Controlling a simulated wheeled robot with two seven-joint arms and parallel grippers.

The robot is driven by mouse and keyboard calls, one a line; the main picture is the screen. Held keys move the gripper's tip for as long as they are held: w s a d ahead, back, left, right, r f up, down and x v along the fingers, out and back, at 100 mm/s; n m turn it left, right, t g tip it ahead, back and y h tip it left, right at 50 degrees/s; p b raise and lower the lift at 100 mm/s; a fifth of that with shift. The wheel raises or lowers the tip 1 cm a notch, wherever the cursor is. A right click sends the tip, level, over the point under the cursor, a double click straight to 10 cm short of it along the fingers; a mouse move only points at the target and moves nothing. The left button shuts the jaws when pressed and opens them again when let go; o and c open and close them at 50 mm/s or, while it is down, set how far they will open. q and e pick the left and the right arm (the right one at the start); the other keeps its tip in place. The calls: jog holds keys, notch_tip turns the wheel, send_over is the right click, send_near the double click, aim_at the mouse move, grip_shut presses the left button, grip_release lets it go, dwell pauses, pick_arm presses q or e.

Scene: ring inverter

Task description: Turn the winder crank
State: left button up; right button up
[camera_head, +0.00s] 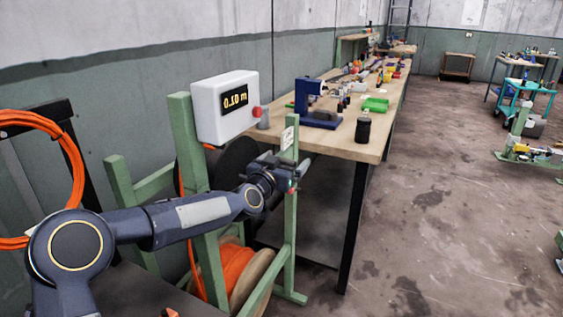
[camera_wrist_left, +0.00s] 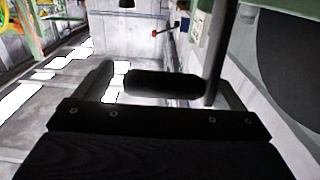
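The winder has a green frame (camera_head: 184,140), a white counter box (camera_head: 222,105) with a display reading about 0.10 m, hard to make out, and a dark disc (camera_head: 236,158). The disc also shows at the right in the left wrist view (camera_wrist_left: 290,60). My left gripper (camera_head: 287,172) is at the front of the winder, near the disc. In the left wrist view, its fingers (camera_wrist_left: 160,92) stand wide apart around a dark cylindrical grip (camera_wrist_left: 165,83), seemingly the crank handle. A gap shows at the grip's left end; contact at its right end is unclear. My right gripper is out of view.
An orange cable reel (camera_head: 238,270) sits low in the frame. A coil of orange cable (camera_head: 70,150) hangs at the left. A wooden workbench (camera_head: 345,143) with a blue device (camera_head: 308,95), a green tray (camera_head: 375,104) and a dark bottle (camera_head: 363,127) stands behind.

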pick_arm(q)
jog(key=shift+f, duration=0.15)
dwell(0.4)
jog(key=shift+a, duration=0.1)
jog(key=shift+s+a, duration=0.15)
jog(key=shift+s, duration=0.25)
jog(key=v, duration=0.7)
jog(key=shift+b, duration=0.45)
